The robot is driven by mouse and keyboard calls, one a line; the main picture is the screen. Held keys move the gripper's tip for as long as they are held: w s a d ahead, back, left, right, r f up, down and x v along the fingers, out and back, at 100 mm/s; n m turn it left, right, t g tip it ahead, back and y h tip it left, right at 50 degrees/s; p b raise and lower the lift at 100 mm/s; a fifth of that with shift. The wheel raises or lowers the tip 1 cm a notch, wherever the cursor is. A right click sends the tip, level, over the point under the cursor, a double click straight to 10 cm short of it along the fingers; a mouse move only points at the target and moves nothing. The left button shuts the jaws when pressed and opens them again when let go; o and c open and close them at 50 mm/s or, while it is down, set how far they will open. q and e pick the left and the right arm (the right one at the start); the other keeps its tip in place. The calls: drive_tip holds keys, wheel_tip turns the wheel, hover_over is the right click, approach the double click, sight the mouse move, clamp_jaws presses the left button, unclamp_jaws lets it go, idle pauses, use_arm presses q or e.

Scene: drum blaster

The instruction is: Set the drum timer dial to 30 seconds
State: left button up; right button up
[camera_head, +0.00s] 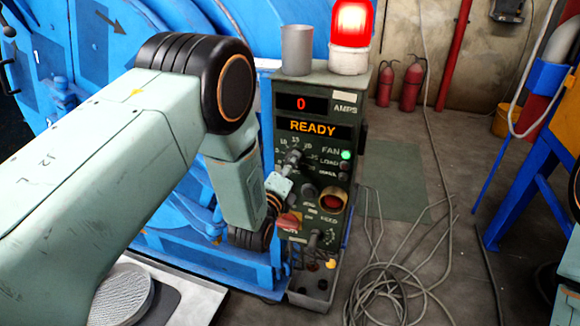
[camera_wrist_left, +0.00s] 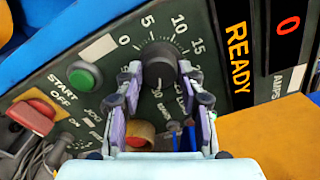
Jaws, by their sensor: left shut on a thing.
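The timer dial is a black knob (camera_wrist_left: 159,60) on the dark green control panel (camera_head: 320,226). Numbers 0, 5, 10, 15 and 20 show around it in the left wrist view. In the head view, the dial (camera_head: 292,157) is on the panel's upper left, below the READY display. My left gripper (camera_wrist_left: 160,80) is shut on the knob, a finger on each side; in the head view the gripper (camera_head: 287,174) reaches in from the lower left. The fingers hide part of the scale, and I cannot tell the exact setting. My right gripper is not in view.
A green START button (camera_wrist_left: 86,77) and a red OFF control (camera_wrist_left: 32,115) sit near the dial. The amps display (camera_head: 303,103) reads 0. A red beacon (camera_head: 351,24) and metal cup (camera_head: 297,48) stand on top. Loose cables (camera_head: 388,296) lie on the floor at right.

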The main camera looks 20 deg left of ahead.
use_arm(q)
drive_tip(key=shift+s+a+f+m, duration=0.1)
drive_tip(key=shift+f+m, duration=0.1)
drive_tip(key=shift+m, duration=0.1)
idle(0.4)
drive_tip(key=o, duration=1.1)
drive_tip(key=shift+r, duration=0.1)
drive_tip(key=shift+o, duration=0.3)
drive_tip(key=shift+r, duration=0.1)
drive_tip(key=s, duration=1.2)
drive_tip(key=shift+a, duration=0.15)
drive_tip(key=shift+w, duration=0.1)
